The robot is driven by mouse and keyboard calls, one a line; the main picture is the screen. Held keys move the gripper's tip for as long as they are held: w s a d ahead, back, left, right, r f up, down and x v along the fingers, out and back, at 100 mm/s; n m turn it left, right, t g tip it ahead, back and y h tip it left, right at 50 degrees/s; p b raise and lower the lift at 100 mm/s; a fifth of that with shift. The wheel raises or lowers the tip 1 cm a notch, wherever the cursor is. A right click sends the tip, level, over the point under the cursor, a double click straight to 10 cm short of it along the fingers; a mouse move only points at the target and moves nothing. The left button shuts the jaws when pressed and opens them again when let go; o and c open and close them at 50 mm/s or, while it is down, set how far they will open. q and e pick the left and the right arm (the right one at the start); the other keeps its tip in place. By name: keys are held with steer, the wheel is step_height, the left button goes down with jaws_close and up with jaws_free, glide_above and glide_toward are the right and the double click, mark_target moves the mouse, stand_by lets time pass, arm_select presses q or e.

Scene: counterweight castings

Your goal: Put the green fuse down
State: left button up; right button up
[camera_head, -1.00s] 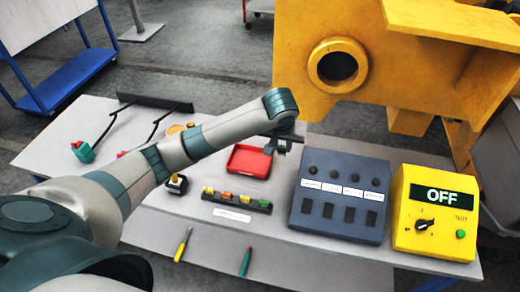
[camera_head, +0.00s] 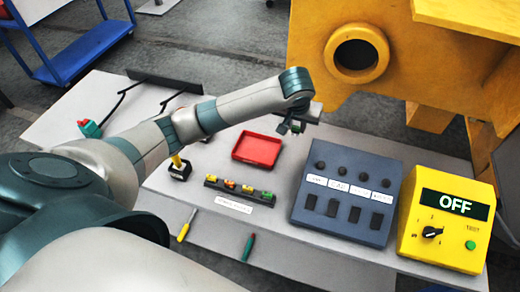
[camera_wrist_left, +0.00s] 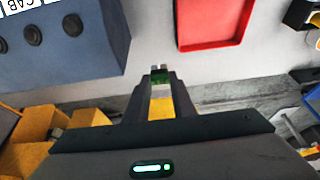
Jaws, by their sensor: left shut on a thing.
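My left gripper (camera_head: 297,124) is above the back of the table, behind and right of the red tray in the head view. In the left wrist view, its jaws (camera_wrist_left: 161,92) are shut on the green fuse (camera_wrist_left: 160,76), a small green body with metal ends at the fingertips. The fuse is held in the air, apart from the tray and the box. It is too small to make out clearly in the head view. My right gripper is not in view.
The empty red tray (camera_head: 257,149), a dark rack of coloured fuses (camera_head: 239,190) and a blue-grey fuse box (camera_head: 344,195) are on the table. A yellow tester reading OFF (camera_head: 446,220) stands at right. A yellow casting (camera_head: 400,50) is behind. Two pen-like tools lie in front.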

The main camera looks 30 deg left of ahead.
arm_select(q)
steer(key=s+a+f+b, duration=0.1)
steer(key=s+a+f, duration=0.1)
steer(key=s+a+f+b, duration=0.2)
steer(key=s+a, duration=0.1)
steer(key=s+a+f+b, duration=0.1)
steer(key=s+a+f, duration=0.1)
steer(key=shift+s+a+f+b, duration=0.15)
steer(key=shift+a+f+b, duration=0.1)
steer(key=shift+a+b, duration=0.15)
steer(key=shift+s+r, duration=0.1)
step_height(320, 180, down, 4)
steer(key=b, duration=0.5)
stand_by(0.3)
